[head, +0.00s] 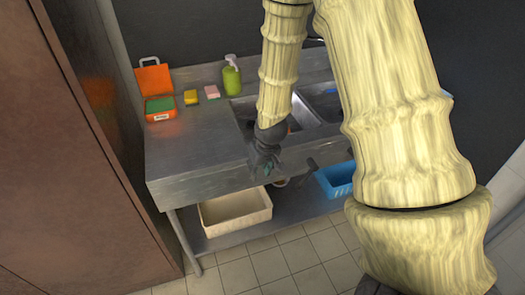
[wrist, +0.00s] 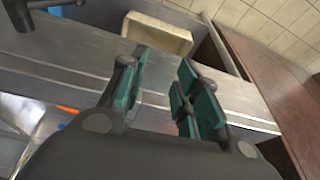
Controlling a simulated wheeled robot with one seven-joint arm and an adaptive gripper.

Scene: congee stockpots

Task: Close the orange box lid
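The orange box (head: 160,108) stands at the far left end of the steel counter in the head view. Its orange lid (head: 153,78) is raised and tilted up at the back, and something green shows inside the box. My gripper (head: 265,170) is in front of the counter's front edge, to the right of the box and well apart from it. In the wrist view my gripper (wrist: 160,100) has its teal finger pads spread with nothing between them. The orange box cannot be made out in the wrist view.
A yellow sponge (head: 191,97), a pink sponge (head: 212,92) and a green spray bottle (head: 231,76) stand right of the box. Sinks (head: 322,101) lie further right. A cream bin (head: 235,211) and a blue basket (head: 336,180) sit below. A brown cabinet (head: 75,150) rises at left.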

